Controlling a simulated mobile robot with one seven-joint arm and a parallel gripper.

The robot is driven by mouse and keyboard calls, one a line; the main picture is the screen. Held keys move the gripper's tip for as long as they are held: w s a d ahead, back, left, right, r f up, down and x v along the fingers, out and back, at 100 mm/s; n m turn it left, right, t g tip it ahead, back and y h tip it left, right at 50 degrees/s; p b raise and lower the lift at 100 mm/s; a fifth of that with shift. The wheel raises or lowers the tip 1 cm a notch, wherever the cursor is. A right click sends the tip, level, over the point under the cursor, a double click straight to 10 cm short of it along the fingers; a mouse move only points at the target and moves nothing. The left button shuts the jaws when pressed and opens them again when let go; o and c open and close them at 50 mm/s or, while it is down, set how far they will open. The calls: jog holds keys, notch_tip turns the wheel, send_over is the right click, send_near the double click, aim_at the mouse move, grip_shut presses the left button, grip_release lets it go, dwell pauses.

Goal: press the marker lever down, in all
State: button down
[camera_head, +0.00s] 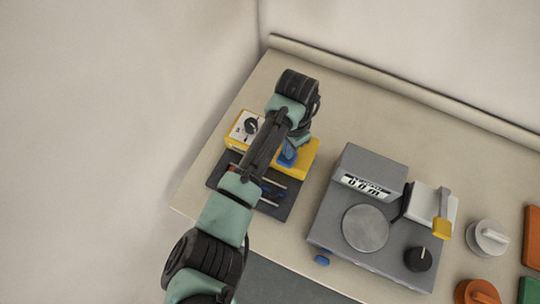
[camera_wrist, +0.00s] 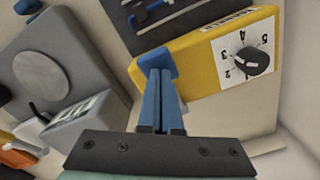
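A yellow box (camera_head: 300,163) with a white dial face stands at the back left of the table; the dial (camera_wrist: 247,60) shows plainly in the wrist view. A blue lever-like part (camera_wrist: 158,62) sits at one end of this box. I take it for the marker lever, though no label shows. My gripper (camera_wrist: 162,95) has its two blue fingers close together, with nothing seen between them. Their tips overlap the blue part in the wrist view; whether they touch it I cannot tell. In the head view my arm hides part of the box.
A dark plate (camera_head: 279,211) with rods lies in front of the yellow box. A grey machine (camera_head: 330,225) with a display and round disc (camera_head: 366,228) stands to the right. Beside it are a yellow-tipped lever (camera_head: 442,228) and a white knob (camera_head: 487,238). A wall rises behind.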

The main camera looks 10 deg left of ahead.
jog(key=shift+f+b, duration=0.95)
jog(key=shift+f, duration=0.85)
jog(key=shift+r, duration=0.1)
notch_tip(320, 180, up, 9)
jog(key=p, duration=0.9)
jog(key=shift+p, duration=0.3)
